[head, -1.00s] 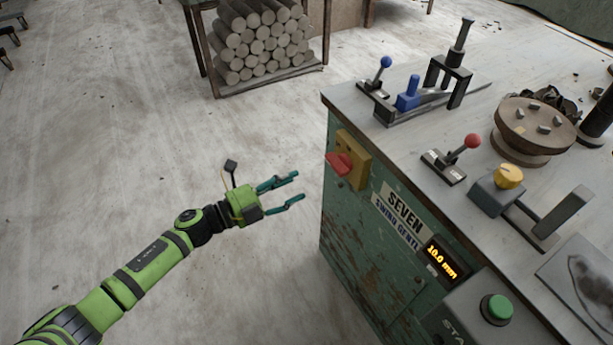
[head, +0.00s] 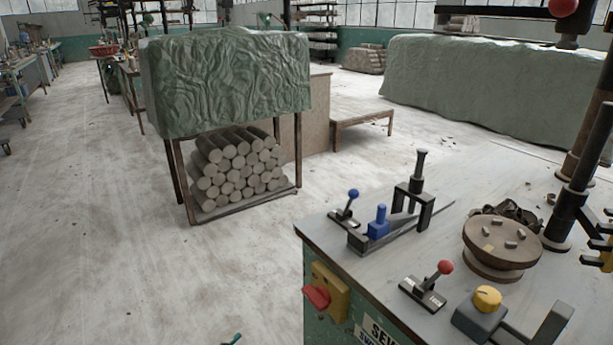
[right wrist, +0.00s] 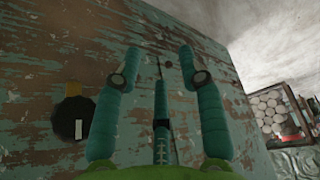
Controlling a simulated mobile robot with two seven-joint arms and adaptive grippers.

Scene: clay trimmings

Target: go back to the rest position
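In the head view only a small teal fingertip of my left gripper (head: 232,339) shows at the bottom edge. The rest of that gripper and its arm are below the picture, so its opening cannot be seen. My right gripper (right wrist: 160,55) shows in the right wrist view with its teal fingers spread apart and nothing between them. It faces the worn green side panel (right wrist: 70,60) of a cabinet. The right gripper is not in the head view.
The machine bench (head: 370,270) with levers, a red switch (head: 316,296) and a round wooden turntable (head: 500,240) fills the lower right. A rack of clay rolls (head: 235,170) under a green cover (head: 230,80) stands behind. The pale floor (head: 100,230) at left is clear.

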